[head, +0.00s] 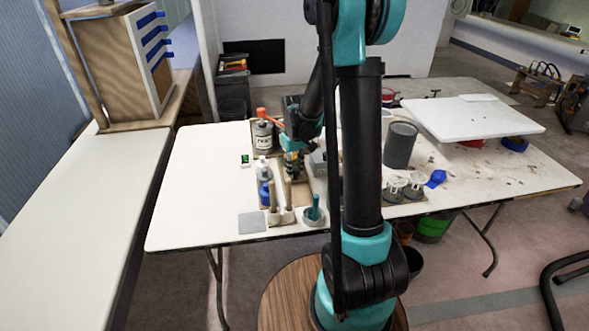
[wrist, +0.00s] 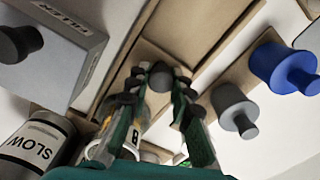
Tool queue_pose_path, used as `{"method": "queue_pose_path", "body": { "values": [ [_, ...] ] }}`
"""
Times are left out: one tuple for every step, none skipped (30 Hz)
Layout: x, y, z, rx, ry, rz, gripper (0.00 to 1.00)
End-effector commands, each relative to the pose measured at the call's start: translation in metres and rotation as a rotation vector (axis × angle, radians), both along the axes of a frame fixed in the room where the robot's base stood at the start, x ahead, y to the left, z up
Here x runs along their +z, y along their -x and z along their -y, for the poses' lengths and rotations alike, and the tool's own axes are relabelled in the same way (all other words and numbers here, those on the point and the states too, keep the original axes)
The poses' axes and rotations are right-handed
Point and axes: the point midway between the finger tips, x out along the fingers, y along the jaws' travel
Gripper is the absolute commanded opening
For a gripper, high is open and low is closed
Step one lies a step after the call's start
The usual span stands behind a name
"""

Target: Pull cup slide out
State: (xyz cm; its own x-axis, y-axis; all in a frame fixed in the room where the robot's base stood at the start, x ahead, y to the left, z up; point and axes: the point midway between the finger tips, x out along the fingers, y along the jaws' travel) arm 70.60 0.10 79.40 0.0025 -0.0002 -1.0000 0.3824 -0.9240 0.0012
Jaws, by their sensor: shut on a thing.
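My gripper (wrist: 160,76) has its two green-and-black fingers closed on a dark grey round knob (wrist: 161,77) above light wood in the wrist view. A wooden board with raised strips (wrist: 186,35) lies just beyond the fingertips. I take the knob and board to be the cup slide, but the frames do not make this certain. In the head view my gripper (head: 293,166) is low over the table among the small containers. My arm and the containers partly hide the wood there, and the knob cannot be made out.
A grey FILLER box (wrist: 52,42), a SLOW can (wrist: 38,144), a grey capped bottle (wrist: 234,109) and a blue capped bottle (wrist: 284,68) stand close around. A dark grey can (head: 400,145) stands farther right. The white table (head: 195,190) is clear at left.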

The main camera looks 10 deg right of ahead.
Motion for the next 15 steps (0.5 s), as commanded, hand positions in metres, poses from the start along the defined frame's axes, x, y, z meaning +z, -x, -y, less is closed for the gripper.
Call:
{"method": "queue_pose_path", "body": {
  "values": [
    [0.000, 0.013, 0.000, 0.001, -0.001, -0.004, 0.00],
    [0.000, 0.020, 0.000, 0.001, 0.000, -0.004, 0.00],
    [0.000, 0.031, 0.000, 0.001, 0.000, -0.004, 0.00],
    [0.000, 0.039, 0.000, 0.001, 0.000, -0.004, 0.00],
    [0.000, 0.048, 0.000, 0.001, 0.000, -0.004, 0.00],
    [0.000, 0.058, 0.000, 0.001, 0.000, -0.004, 0.00],
    [0.000, 0.066, 0.000, 0.002, 0.000, -0.004, 0.00],
    [0.000, 0.074, 0.000, 0.002, 0.000, -0.004, 0.00],
    [0.000, 0.083, 0.000, 0.002, 0.000, -0.004, 0.00],
    [0.000, 0.090, 0.000, 0.002, 0.000, -0.004, 0.00],
    [0.000, 0.095, 0.000, 0.002, 0.000, -0.004, 0.00],
    [0.000, 0.102, 0.000, 0.002, 0.000, -0.004, 0.00],
    [0.000, 0.107, 0.000, 0.002, 0.000, -0.004, 0.00],
    [0.000, 0.110, 0.000, 0.001, -0.001, -0.004, 0.00],
    [0.000, 0.114, 0.000, 0.001, -0.001, -0.004, 0.00]
  ]
}}
